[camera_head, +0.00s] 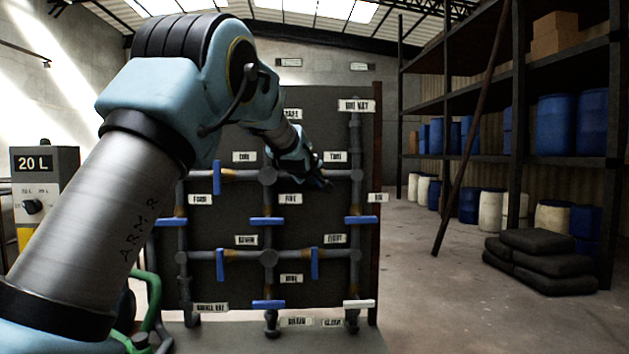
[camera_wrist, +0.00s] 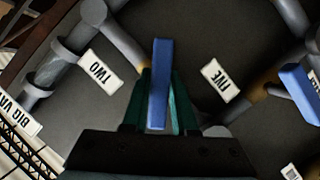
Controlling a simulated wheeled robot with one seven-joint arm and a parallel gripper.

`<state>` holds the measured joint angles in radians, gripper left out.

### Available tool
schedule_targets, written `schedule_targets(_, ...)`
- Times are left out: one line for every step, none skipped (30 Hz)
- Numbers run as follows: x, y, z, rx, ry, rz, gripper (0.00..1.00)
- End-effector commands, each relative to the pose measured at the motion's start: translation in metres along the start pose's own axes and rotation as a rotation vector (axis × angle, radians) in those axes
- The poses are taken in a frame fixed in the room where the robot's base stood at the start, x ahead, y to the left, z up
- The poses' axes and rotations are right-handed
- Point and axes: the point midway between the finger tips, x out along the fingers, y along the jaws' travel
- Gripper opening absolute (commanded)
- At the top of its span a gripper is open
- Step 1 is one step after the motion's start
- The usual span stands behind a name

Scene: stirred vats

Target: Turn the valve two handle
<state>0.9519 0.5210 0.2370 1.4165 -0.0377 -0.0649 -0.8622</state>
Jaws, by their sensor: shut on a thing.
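The valve two handle (camera_wrist: 160,80) is a blue bar standing upright in the wrist view, between my two dark green fingers. My gripper (camera_wrist: 159,100) is shut on it. The handle lies at a slant to the grey pipe (camera_wrist: 122,38) behind it. The label TWO (camera_wrist: 100,71) is left of the handle in the wrist view. In the head view, my gripper (camera_head: 320,184) is at the upper right of the pipe panel, just below the label TWO (camera_head: 335,156). There my gripper hides most of the handle.
The label FIVE (camera_wrist: 219,78) and another blue handle (camera_wrist: 299,92) are to the right in the wrist view. Several more blue handles, such as one at the panel's centre (camera_head: 267,221), surround my gripper. A white handle (camera_head: 358,304) is at the lower right. Open floor lies right of the panel.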

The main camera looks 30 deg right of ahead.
Motion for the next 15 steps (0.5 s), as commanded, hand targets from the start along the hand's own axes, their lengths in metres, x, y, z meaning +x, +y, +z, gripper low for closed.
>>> schedule_targets(0.0003, 0.0022, 0.0036, 0.046, -0.004, -0.016, 0.0)
schedule_targets(0.0004, 0.002, 0.0034, 0.072, -0.003, -0.027, 0.0)
schedule_targets(0.0005, 0.0019, 0.0036, 0.107, -0.004, -0.042, 0.0)
schedule_targets(0.0004, 0.0025, 0.0037, 0.134, -0.003, -0.052, 0.0)
schedule_targets(0.0004, 0.0021, 0.0033, 0.16, -0.003, -0.064, 0.0)
schedule_targets(0.0003, 0.0021, 0.0031, 0.195, -0.002, -0.078, 0.0)
schedule_targets(0.0004, 0.002, 0.0036, 0.222, -0.003, -0.089, 0.0)
schedule_targets(0.0006, 0.0015, 0.0033, 0.249, -0.003, -0.101, 0.0)
schedule_targets(0.0007, 0.0014, 0.0034, 0.282, -0.002, -0.115, 0.0)
schedule_targets(0.0006, 0.0015, 0.0033, 0.309, -0.002, -0.125, 0.0)
schedule_targets(0.0006, 0.0012, 0.003, 0.333, -0.001, -0.135, 0.0)
schedule_targets(0.0006, 0.001, 0.0036, 0.366, -0.002, -0.149, 0.0)
schedule_targets(0.0008, 0.0006, 0.0032, 0.39, -0.001, -0.159, 0.0)
schedule_targets(0.0009, 0.0005, 0.0032, 0.413, -0.001, -0.169, 0.0)
schedule_targets(0.0008, 0.0005, 0.003, 0.441, -0.001, -0.181, 0.0)
